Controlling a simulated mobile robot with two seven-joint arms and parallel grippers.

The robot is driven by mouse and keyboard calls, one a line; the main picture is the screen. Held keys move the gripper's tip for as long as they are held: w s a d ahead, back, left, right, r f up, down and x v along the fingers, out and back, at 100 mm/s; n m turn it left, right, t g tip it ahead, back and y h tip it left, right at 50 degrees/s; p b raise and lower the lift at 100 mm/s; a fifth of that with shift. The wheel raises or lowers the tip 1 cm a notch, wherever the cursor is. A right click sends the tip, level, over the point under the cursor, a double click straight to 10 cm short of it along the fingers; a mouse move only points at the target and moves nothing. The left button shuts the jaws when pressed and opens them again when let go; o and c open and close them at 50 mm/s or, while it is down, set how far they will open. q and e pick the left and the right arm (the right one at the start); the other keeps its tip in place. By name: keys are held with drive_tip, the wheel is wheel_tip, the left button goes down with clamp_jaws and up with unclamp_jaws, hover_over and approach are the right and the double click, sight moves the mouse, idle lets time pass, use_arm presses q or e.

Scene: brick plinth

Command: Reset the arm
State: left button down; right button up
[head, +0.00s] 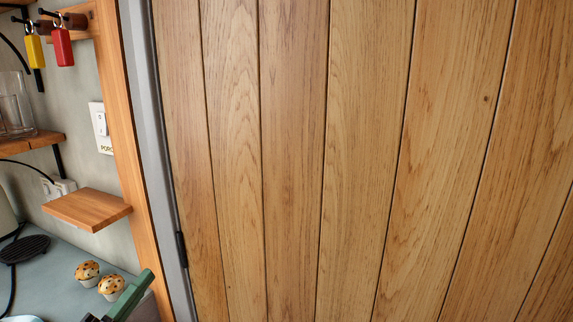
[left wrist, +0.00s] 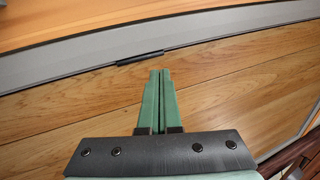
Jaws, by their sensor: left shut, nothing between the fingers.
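My left gripper (head: 130,296) shows at the bottom left of the head view as a green finger in front of the counter's right end. In the left wrist view the same gripper (left wrist: 160,75) has its two green fingers side by side, shut and empty. The fingers point toward the wooden door and its grey frame; I cannot tell how far off these are. My right gripper is in neither view.
A plank door (head: 300,160) fills most of the head view. At left are a grey-green counter (head: 40,275), two muffins (head: 88,270), a small wooden shelf (head: 87,208), a light switch (head: 101,122), and red (head: 63,47) and yellow (head: 34,48) tags on hooks.

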use_arm(q)
drive_tip(key=s+f+n+g+y+p, duration=0.1)
drive_tip(key=s+f+n+y, duration=0.15)
drive_tip(key=f+n, duration=0.35)
drive_tip(key=s+f+n+g+y, duration=0.1)
drive_tip(key=f+n+y, duration=0.25)
drive_tip(key=f, duration=0.35)
drive_tip(key=s+d+f+n+g+p, duration=0.1)
drive_tip(key=s+d+f+n+g, duration=0.3)
drive_tip(key=s+f, duration=0.5)
drive_tip(key=s+d+f+n+g+p, duration=0.1)
drive_tip(key=s+d+f+n+g, duration=0.4)
drive_tip(key=s+f+n, duration=0.2)
wheel_tip(320, 180, down, 3)
drive_tip(key=shift+s+d+r, duration=0.1)
drive_tip(key=shift+s+d, duration=0.2)
drive_tip(key=shift+s, duration=0.8)
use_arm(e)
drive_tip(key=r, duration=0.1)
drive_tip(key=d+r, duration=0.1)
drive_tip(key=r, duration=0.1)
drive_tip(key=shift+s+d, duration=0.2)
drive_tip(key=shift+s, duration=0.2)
use_arm(q)
drive_tip(key=shift+w+d, duration=0.1)
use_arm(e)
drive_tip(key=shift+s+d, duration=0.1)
